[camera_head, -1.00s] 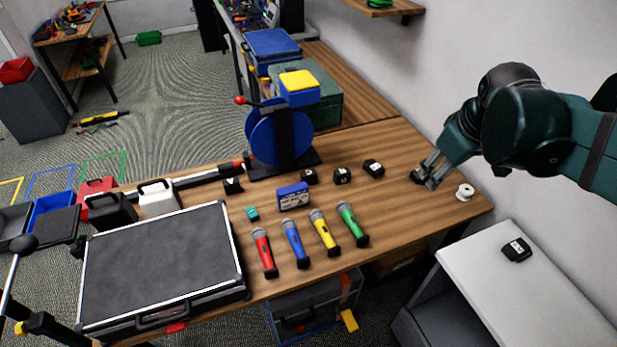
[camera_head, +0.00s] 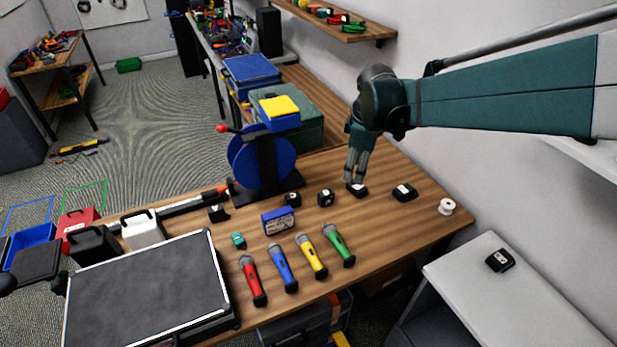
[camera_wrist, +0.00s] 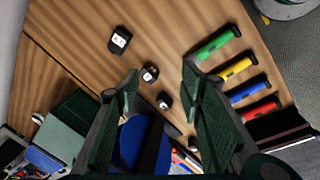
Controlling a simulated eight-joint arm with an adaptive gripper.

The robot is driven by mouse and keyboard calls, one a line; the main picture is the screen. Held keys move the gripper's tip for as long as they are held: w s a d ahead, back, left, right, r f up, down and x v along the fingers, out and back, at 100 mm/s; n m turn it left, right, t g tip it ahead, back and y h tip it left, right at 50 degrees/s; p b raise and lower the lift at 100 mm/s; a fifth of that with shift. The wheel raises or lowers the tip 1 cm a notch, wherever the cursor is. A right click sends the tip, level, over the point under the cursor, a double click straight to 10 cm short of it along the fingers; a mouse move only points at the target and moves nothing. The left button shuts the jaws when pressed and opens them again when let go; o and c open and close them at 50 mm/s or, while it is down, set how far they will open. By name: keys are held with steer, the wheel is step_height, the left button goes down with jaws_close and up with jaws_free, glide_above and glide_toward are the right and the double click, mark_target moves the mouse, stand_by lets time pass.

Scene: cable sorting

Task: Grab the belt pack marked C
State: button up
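My gripper (camera_head: 355,178) points down over a small black belt pack (camera_head: 357,190) on the wooden table. In the wrist view my gripper's fingers (camera_wrist: 160,82) are spread apart, with this pack (camera_wrist: 150,73) showing in the gap, nearer the left finger. I cannot tell whether the fingers touch it. Another pack (camera_head: 404,192) lies to its right, with a white label; it also shows in the wrist view (camera_wrist: 119,40). Two more packs, one (camera_head: 325,197) and another (camera_head: 292,199), lie to the left. The label letters are too small to read surely.
Several coloured microphones (camera_head: 311,257) lie in front. A blue box (camera_head: 278,221) and a blue cable reel (camera_head: 261,161) stand to the left. A white spool (camera_head: 446,206) is at the right. Another black pack (camera_head: 499,260) is on the white side table (camera_head: 470,275).

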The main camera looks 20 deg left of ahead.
steer(key=w+a+f+n+g, duration=0.1)
steer(key=a+f+n, duration=0.1)
steer(key=a+f, duration=0.3)
steer(key=w+a+f+n, duration=0.2)
steer(key=a+f+n, duration=0.1)
steer(key=a, duration=0.4)
steer(key=n+g+h+p, duration=0.1)
steer(key=n+p, duration=0.1)
steer(key=n, duration=0.2)
glide_above(293, 195)
steer(key=f, duration=0.8)
steer(key=shift+s+f, duration=0.15)
steer(key=shift+s, duration=0.05)
steer(key=shift+f+b, duration=0.35)
steer(key=shift+f, duration=0.95)
steer(key=shift+w+f+b, duration=0.1)
steer(key=shift+f+b, duration=0.25)
steer(key=shift+f, duration=2.25)
